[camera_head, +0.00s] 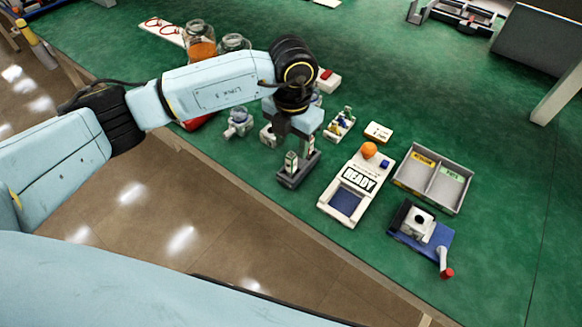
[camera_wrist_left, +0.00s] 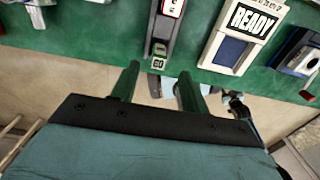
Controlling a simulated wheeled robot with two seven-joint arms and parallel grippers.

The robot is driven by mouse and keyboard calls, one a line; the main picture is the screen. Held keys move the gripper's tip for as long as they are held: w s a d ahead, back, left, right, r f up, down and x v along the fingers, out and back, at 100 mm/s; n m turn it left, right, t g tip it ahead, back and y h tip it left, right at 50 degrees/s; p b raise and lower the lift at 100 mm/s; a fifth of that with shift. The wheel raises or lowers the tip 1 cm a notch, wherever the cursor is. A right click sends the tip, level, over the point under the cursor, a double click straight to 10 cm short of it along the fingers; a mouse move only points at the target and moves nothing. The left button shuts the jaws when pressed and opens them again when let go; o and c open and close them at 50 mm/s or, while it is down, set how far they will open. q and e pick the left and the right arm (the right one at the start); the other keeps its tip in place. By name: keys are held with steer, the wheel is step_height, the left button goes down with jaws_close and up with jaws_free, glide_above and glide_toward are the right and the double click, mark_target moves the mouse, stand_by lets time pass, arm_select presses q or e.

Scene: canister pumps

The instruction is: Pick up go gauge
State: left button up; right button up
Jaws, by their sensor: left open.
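The go gauge (camera_wrist_left: 159,58) shows a green "GO" label in the left wrist view, at the near end of a dark grey holder (camera_wrist_left: 157,38). A second gauge with a red label (camera_wrist_left: 172,8) stands farther along the same holder. In the head view the holder (camera_head: 291,182) sits near the table's front edge, with the go gauge (camera_head: 291,161) upright in it. My left gripper (camera_wrist_left: 158,72) is open, its fingers pointing towards the holder. The go gauge lies between the finger lines in the wrist view; contact cannot be told. My right gripper is not in view.
A white READY device (camera_head: 348,205) with an orange dome stands right of the holder. Beyond it are a grey two-compartment tray (camera_head: 462,190) and a blue fixture with a red-knobbed lever (camera_head: 432,240). Small parts (camera_head: 238,122) and jars (camera_head: 200,45) stand left. Green table is clear at right.

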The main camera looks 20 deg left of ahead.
mark_target(291, 155)
arm_select(q)
steer(key=shift+f, duration=1.4)
step_height(291, 155, down, 4)
steer(key=shift+a+f, duration=0.1)
steer(key=shift+f, duration=0.1)
jaws_close()
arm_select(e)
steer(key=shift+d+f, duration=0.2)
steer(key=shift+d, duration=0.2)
